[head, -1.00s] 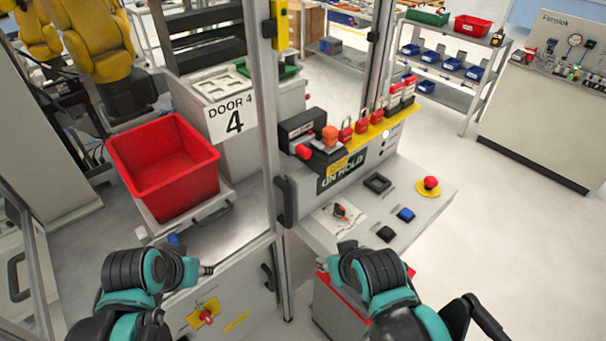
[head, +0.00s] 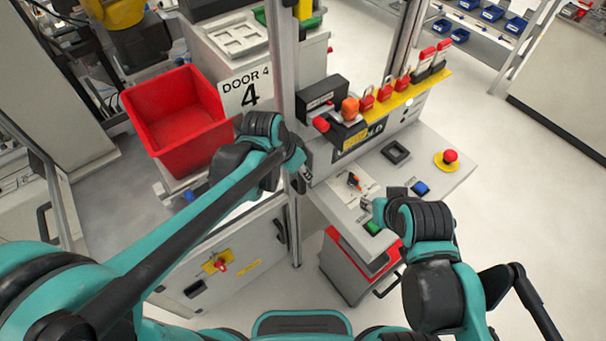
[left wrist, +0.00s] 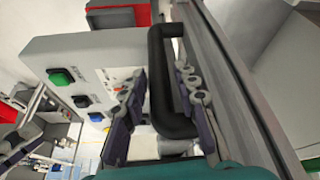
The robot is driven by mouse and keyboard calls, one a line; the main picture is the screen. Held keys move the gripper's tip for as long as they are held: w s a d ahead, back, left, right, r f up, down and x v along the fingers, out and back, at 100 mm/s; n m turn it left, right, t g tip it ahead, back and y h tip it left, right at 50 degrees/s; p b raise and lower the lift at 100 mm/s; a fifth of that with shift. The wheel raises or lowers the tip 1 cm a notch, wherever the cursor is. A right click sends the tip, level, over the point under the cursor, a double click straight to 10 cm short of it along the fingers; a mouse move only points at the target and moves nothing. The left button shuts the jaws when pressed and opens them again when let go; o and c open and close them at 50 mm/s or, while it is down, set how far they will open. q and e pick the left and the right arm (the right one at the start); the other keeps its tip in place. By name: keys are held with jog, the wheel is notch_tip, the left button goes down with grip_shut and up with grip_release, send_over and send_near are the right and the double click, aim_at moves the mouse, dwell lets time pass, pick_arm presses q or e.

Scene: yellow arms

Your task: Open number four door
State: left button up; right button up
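The number four door is a clear panel in a metal frame, with a white "DOOR 4" sign (head: 247,92) showing through or on it. Its black upright bar handle (left wrist: 160,75) fills the middle of the left wrist view. My left gripper (left wrist: 160,100) is open, with one finger on each side of the handle; the right-hand finger is closer to it. In the head view my left gripper (head: 303,176) is at the door post and hides the handle. My right gripper (head: 367,206) is over the control panel beside the green button (head: 372,227); its fingers are too small to judge.
The control panel (head: 445,185) also carries a blue button (head: 420,188) and a red emergency stop (head: 450,156). A yellow rail (head: 425,90) holds red padlocks. A red bin (head: 180,120) stands behind the door. A red-and-grey box (head: 355,265) is below the panel.

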pick_arm(q)
jog(key=shift+x, duration=1.25)
jog(key=shift+s, duration=0.1)
grip_shut()
jog(key=shift+s, duration=0.1)
